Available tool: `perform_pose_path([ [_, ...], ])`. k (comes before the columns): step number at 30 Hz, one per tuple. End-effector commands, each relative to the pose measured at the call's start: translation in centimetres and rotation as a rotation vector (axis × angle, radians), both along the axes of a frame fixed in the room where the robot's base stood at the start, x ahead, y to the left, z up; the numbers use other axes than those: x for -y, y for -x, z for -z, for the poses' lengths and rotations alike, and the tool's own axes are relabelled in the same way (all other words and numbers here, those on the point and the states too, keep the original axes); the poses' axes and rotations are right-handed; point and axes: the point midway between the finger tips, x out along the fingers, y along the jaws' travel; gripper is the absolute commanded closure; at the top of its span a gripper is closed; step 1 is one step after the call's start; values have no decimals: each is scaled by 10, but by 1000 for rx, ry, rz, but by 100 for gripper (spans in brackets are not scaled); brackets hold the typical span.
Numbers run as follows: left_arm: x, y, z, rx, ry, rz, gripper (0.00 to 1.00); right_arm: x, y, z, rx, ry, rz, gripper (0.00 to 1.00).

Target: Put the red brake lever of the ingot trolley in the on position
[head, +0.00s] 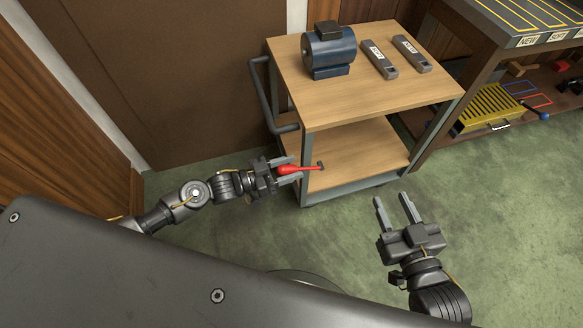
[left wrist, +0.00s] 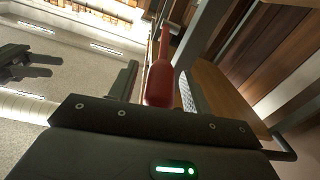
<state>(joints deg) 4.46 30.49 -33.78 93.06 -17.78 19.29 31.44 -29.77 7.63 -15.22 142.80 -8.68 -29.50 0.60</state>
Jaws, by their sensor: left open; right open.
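The ingot trolley (head: 341,119) has a wooden top and a lower shelf in a grey frame. Its red brake lever (head: 290,169) sticks out to the left from a small dark pivot at the lower shelf's near side, roughly level in the head view. My left gripper (head: 289,170) is open, its fingers on either side of the lever's red grip. In the left wrist view the red lever (left wrist: 161,80) lies between the open fingers; contact cannot be told. My right gripper (head: 393,207) is open and empty, over the floor right of the trolley's near corner.
On the trolley top are a blue motor (head: 329,50) and two grey ingots (head: 379,59) (head: 411,53). A push handle (head: 263,97) is on its left side. A workbench (head: 500,42) with a yellow case (head: 490,107) below stands right. Green floor is clear in front.

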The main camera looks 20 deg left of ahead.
Motion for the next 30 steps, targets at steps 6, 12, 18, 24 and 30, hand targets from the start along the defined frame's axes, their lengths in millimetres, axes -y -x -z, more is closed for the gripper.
perform_pose_path([
  [6, 6, -4, 0, 0, 0, 0, 52, -2, 0, -3, 20, -9, -7, 59],
  [12, 5, -4, 0, 0, 0, 0, 55, -2, 0, -3, 19, -9, -7, 59],
  [18, 5, -4, 0, 0, 0, 0, 82, -2, 0, -3, 19, -9, -7, 59],
  [24, 5, -4, 0, 0, 0, 0, 100, -2, 0, -3, 18, -9, -6, 59],
  [30, 6, -4, 1, 1, 2, 1, 100, -3, 0, -3, 23, -11, -8, 59],
])
